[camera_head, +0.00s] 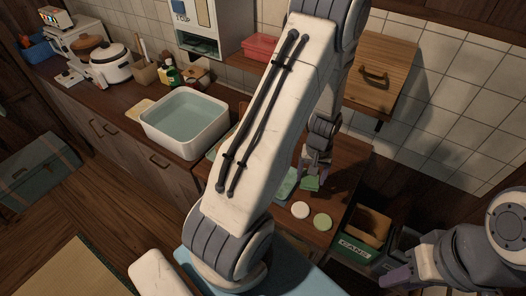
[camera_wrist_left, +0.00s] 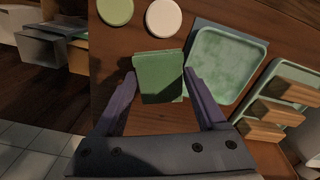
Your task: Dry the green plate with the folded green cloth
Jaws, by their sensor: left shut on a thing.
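The folded green cloth (camera_wrist_left: 160,80) is between the fingers of my left gripper (camera_wrist_left: 160,76), which is shut on it. In the head view the cloth (camera_head: 310,184) shows just below my left gripper (camera_head: 316,172). A square pale green plate (camera_wrist_left: 226,65) with darker blotches lies right beside the cloth in the left wrist view, on a blue-grey mat (camera_wrist_left: 206,24). In the head view the plate is largely hidden by my left arm. My right gripper (camera_head: 396,278) is at the lower right, away from the counter; its opening is unclear.
A round green disc (camera_wrist_left: 115,10) and a round white disc (camera_wrist_left: 164,18) lie beyond the cloth. A pale green rack with wooden blocks (camera_wrist_left: 282,110) stands right of the plate. A water-filled white basin (camera_head: 185,122) is further left. A green bin (camera_head: 362,240) stands beside the counter.

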